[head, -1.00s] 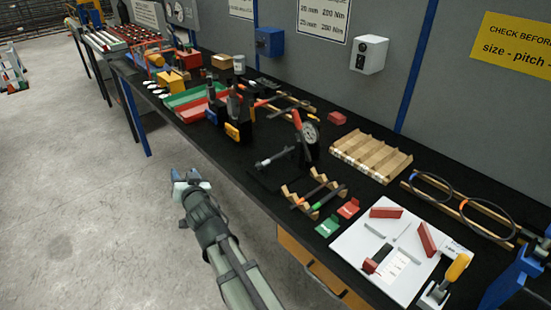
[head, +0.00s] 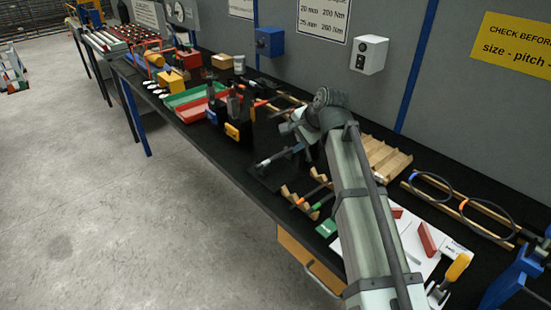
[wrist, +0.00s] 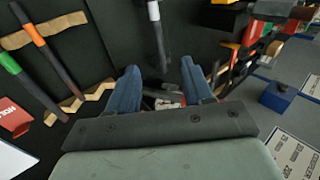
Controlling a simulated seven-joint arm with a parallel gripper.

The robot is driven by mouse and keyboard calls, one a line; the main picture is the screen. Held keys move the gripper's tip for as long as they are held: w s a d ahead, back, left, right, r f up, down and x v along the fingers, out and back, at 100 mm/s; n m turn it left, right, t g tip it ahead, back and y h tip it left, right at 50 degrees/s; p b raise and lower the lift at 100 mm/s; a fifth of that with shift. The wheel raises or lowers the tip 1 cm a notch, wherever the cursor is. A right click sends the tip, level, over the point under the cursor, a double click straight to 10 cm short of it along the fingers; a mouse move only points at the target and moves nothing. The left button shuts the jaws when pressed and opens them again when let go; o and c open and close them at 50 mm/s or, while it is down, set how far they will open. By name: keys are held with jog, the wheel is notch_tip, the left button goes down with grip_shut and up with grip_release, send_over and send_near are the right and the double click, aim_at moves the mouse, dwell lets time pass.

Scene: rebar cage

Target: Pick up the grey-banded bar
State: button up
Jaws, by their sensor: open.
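A dark bar with a pale grey band, the grey-banded bar (head: 271,160), lies on the black bench top, partly hidden by my gripper in the head view. In the wrist view the bar (wrist: 158,42) runs down from the top edge, its near end between the fingertips. My gripper (head: 296,138) is over the bench at this bar. Its two blue-grey fingers (wrist: 160,70) are apart in the wrist view, with nothing clamped. I cannot tell the height of the fingertips above the bar.
An orange-banded bar (wrist: 40,37) and a green-banded bar (wrist: 38,83) lie across wooden notched rests (wrist: 92,102), left in the wrist view. A red label block (wrist: 14,117) is beside them. Red and green trays (head: 193,103) and black holders (head: 240,118) stand farther along the bench.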

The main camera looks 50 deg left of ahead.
aim_at(277, 157)
jog(key=shift+g, duration=0.3)
jog(key=x, duration=1.2)
jog(key=shift+w+f, duration=0.25)
jog(key=shift+f, duration=0.1)
jog(key=shift+c, duration=0.3)
grip_shut()
